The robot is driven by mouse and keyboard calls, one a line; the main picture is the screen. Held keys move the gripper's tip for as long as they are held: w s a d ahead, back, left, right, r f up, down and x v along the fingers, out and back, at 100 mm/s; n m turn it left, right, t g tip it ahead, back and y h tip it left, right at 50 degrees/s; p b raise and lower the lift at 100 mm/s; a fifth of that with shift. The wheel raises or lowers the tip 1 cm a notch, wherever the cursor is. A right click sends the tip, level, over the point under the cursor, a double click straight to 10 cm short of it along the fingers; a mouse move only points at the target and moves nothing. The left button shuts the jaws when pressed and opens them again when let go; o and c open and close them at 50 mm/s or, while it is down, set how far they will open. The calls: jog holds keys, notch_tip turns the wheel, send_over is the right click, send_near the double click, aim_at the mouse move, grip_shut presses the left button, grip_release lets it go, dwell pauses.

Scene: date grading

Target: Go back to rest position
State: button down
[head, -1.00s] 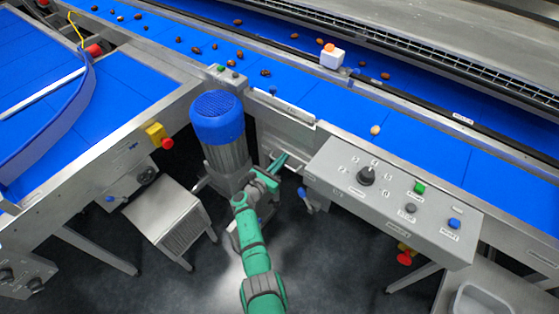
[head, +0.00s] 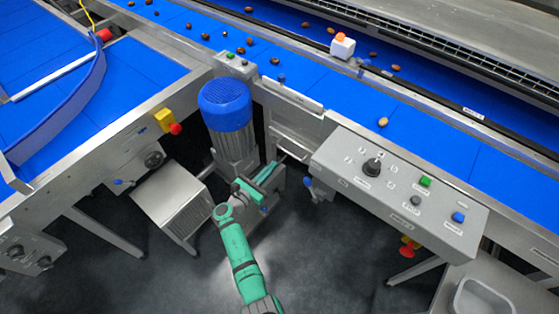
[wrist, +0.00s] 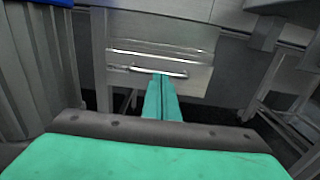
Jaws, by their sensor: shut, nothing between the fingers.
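My gripper (head: 266,172) is green and shut, with nothing between its fingers. In the head view it is in the lower middle, in front of the blue-capped motor (head: 226,112) and below the conveyor frame. In the wrist view the two green fingers (wrist: 161,98) lie side by side and point toward a metal drawer-like panel with a bar handle (wrist: 150,70). I cannot tell from the wrist view how far the fingertips are from that handle.
A control panel (head: 400,190) with a dark knob and coloured buttons stands to the right. A metal box stand (head: 172,205) is at left. Blue belts (head: 330,88) carry several brown dates. Dark floor (head: 330,255) is open around my arm.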

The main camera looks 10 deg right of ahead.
jog(key=shift+s+a, duration=0.35)
jog(key=shift+a, duration=0.45)
jog(key=s+a+f+m+g+y, duration=0.15)
jog(key=s+f+m+y, duration=0.4)
jog(key=s+f, duration=0.95)
jog(key=s+a+m+y, duration=0.2)
jog(key=s+a+y, duration=0.1)
jog(key=s, duration=0.4)
jog(key=s+a+m+y, duration=0.2)
jog(key=s+a+m, duration=0.1)
jog(key=s, duration=0.5)
jog(key=s+a+r+m+t+y, duration=0.3)
jog(key=s+r+m, duration=0.3)
jog(key=s+r, duration=0.5)
jog(key=s+r+m+t, duration=0.1)
jog(key=s+r+m, duration=0.2)
jog(key=r, duration=0.7)
jog(key=s+r+m+t, duration=0.2)
jog(key=r+m, duration=0.4)
jog(key=r, duration=0.5)
jog(key=shift+s+d+r+y, duration=0.15)
jog(key=shift+s+d+y, duration=0.25)
jog(key=shift+s, duration=0.35)
